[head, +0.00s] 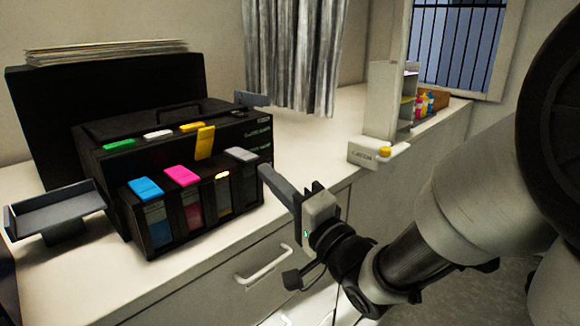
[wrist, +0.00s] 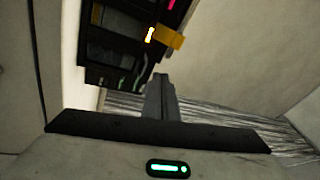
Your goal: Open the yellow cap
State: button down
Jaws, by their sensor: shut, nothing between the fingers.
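The black printer (head: 90,165) has a front row of ink tanks with coloured caps. The yellow cap (head: 204,142) stands raised, upright behind its tank, and the tank's opening (head: 222,176) shows a bright glow. In the wrist view the yellow cap (wrist: 170,39) juts out beside the glowing opening (wrist: 150,35). The blue cap (head: 146,189), magenta cap (head: 181,175) and grey cap (head: 241,155) lie flat. My gripper (head: 268,176) is shut and empty, just right of the front tanks, near the grey-capped one. Its closed fingers (wrist: 160,95) also show in the wrist view.
A rear row has green (head: 118,145), white (head: 157,134) and yellow-orange (head: 191,127) caps. A grey tray (head: 55,205) is at left. Counter between is clear.

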jog(key=s+a+f+y+b, duration=0.1)
jog(key=s+f+y+b, duration=0.1)
jog(key=s+y, duration=0.1)
jog(key=m+p, duration=0.1)
jog(key=p, duration=0.3)
send_near(208, 131)
jog(key=shift+y, duration=0.4)
jog(key=x, duration=0.6)
jog(key=shift+w+a+f, duration=0.15)
jog(key=shift+w, duration=0.05)
